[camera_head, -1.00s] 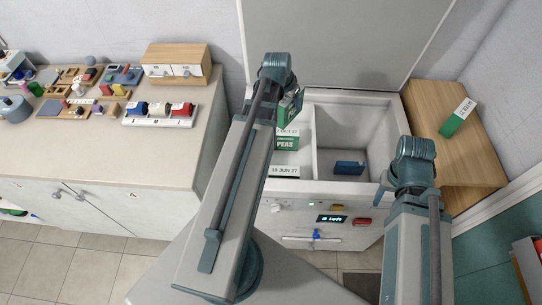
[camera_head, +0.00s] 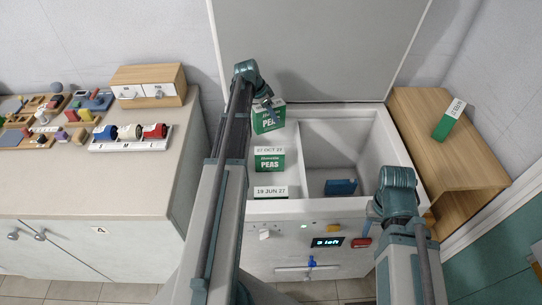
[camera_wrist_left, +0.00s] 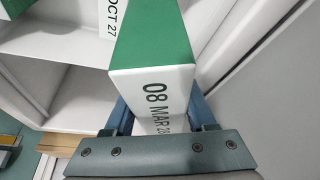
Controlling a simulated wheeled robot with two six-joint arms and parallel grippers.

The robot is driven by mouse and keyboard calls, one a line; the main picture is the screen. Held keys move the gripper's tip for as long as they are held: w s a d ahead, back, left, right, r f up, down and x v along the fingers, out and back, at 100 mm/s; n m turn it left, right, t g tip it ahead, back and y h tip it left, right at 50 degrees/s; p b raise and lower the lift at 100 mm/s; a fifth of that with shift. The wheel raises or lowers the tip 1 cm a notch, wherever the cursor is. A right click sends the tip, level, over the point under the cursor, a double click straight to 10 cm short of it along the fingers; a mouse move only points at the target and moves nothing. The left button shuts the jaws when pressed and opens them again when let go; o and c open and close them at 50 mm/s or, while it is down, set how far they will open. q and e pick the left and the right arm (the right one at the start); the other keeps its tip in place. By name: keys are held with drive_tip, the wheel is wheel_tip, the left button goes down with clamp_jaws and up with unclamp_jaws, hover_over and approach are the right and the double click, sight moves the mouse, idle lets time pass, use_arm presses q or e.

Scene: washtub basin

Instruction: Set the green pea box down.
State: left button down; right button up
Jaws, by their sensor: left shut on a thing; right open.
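My left gripper (camera_head: 266,101) is shut on a green pea box (camera_head: 268,119) at the back of the left compartment of the white chest. In the left wrist view the held box (camera_wrist_left: 152,62) shows a white face reading "08 MAR 28" between the fingers. Its underside is hidden, so I cannot tell whether it touches the floor. In front of it stand a pea box dated OCT 27 (camera_head: 269,161) and another dated 19 JUN 27 (camera_head: 271,191). My right gripper (camera_head: 378,207) is open near the chest's front right corner; its fingers are partly hidden.
A divider (camera_head: 316,158) separates the right compartment, which holds a blue box (camera_head: 340,187). A green box with a white label (camera_head: 448,121) lies on the wooden stand (camera_head: 425,125). The raised lid (camera_head: 315,50) stands behind. A cluttered counter (camera_head: 95,185) is at left.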

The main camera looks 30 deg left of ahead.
sight(261, 127)
use_arm(q)
wheel_tip(261, 127, down, 17)
drive_tip(key=b, duration=1.5)
drive_tip(key=shift+r, duration=0.2)
drive_tip(key=shift+b, duration=0.3)
drive_tip(key=shift+f, duration=0.2)
drive_tip(key=c, duration=0.5)
unclamp_jaws()
drive_tip(key=shift+r, duration=0.1)
drive_tip(key=p+v, duration=1)
drive_tip(key=v, duration=0.1)
drive_tip(key=shift+w+d+r, duration=0.1)
drive_tip(key=shift+d+r, duration=0.05)
drive_tip(key=shift+r, duration=0.1)
drive_tip(key=shift+r+p, duration=0.4)
drive_tip(key=shift+p, duration=0.2)
drive_tip(key=shift+r, duration=0.1)
